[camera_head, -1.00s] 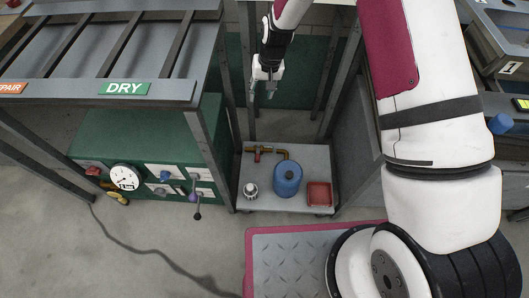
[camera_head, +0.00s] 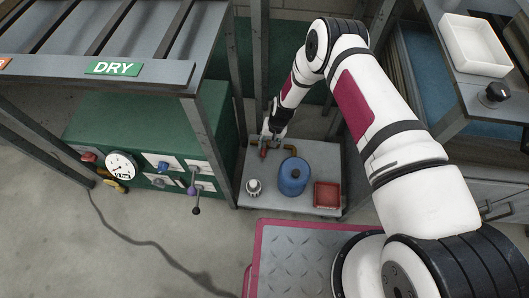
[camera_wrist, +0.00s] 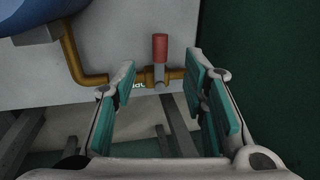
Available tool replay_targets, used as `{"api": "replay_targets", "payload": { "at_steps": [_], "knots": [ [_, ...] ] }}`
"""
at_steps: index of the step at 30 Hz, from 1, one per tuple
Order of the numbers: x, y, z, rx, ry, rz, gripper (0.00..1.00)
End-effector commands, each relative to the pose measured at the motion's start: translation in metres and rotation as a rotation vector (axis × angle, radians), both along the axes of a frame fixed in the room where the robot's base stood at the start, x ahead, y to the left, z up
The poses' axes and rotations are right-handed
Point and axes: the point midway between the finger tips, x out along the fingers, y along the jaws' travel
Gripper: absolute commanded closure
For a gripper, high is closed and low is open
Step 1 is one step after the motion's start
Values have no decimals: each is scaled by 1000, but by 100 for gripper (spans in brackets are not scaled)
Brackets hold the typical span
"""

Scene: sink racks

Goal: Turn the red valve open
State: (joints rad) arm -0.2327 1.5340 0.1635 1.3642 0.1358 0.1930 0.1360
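The red valve handle (camera_wrist: 160,47) sits on a brass pipe (camera_wrist: 92,77) in the wrist view. It points up there and lies between my open fingers, a little beyond the fingertips. In the head view the red handle (camera_head: 264,152) shows just below my gripper (camera_head: 272,135), on a low grey platform. My gripper (camera_wrist: 162,75) is open, with a teal-padded finger on each side of the valve, and holds nothing. I cannot tell whether the pads touch the pipe.
A blue canister (camera_head: 294,177), a red tray (camera_head: 327,195) and a small silver-white object (camera_head: 255,187) stand on the grey platform (camera_head: 300,209). A green cabinet (camera_head: 130,125) with a gauge and levers stands at left. Metal posts (camera_head: 261,60) rise close beside my arm.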

Motion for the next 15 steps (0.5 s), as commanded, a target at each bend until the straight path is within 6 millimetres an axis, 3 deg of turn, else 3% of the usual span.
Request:
{"api": "replay_targets", "payload": {
  "at_steps": [1,6,15],
  "knots": [
    [-1,2,-14,-1,1,0,60],
    [-1,8,-47,-1,2,0,60],
    [1,16,-86,-1,0,0,60]
  ]
}}
